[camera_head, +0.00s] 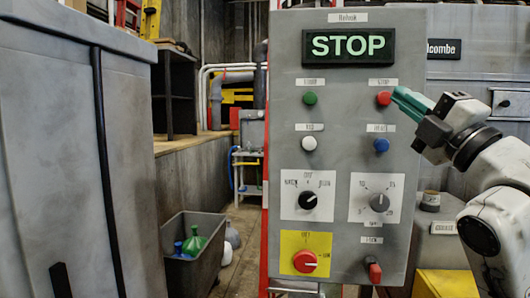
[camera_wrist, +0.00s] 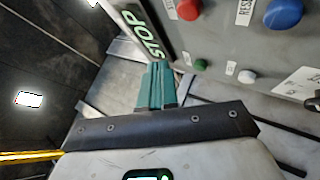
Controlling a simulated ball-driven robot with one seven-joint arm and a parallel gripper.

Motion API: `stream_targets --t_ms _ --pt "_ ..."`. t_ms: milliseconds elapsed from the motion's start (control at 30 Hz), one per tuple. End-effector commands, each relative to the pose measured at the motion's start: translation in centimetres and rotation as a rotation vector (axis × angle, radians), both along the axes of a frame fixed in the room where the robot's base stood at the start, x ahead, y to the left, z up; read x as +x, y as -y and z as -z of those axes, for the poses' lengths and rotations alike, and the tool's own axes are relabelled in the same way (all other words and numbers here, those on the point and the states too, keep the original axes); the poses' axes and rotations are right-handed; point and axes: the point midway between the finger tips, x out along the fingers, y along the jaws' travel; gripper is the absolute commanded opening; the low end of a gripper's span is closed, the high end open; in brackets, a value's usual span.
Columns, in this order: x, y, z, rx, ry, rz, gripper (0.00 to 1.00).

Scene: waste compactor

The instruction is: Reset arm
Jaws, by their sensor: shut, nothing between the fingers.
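My gripper (camera_head: 400,98) comes in from the right, with its teal fingers shut together and nothing between them. In the head view its tips are beside the red stop button (camera_head: 384,98) on the grey control panel (camera_head: 341,150). In the wrist view the fingers (camera_wrist: 158,68) point toward the lit STOP sign (camera_wrist: 146,32). There the red button (camera_wrist: 188,9) appears up and right of the tips, apart from them in the picture. How far the tips are from the panel face is hard to tell.
A grey cabinet (camera_head: 45,150) stands left. A bin (camera_head: 192,255) with bottles is on the floor.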

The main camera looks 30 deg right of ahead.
Motion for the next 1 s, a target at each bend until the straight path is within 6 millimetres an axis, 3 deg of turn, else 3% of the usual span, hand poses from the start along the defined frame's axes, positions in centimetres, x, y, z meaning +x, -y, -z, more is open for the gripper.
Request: stream_targets --t_ms 167,267,333,500,667,867,1000 --pt "0.3 0.0 0.6 0.025 -0.010 -0.009 0.00" --pt "1.4 0.1 3.0 0.127 -0.052 -0.040 0.00" --pt "2.7 0.0 6.1 0.250 -0.108 -0.076 0.00" --pt "5.8 -1.5 17.0 0.636 -0.306 -0.157 0.00" --pt "6.6 -4.5 27.6 0.956 -0.509 -0.172 0.00" --pt "4.4 -9.2 40.6 1.296 -0.768 -0.101 0.00" --pt "0.6 -12.3 48.8 1.492 -0.942 0.017 0.00"
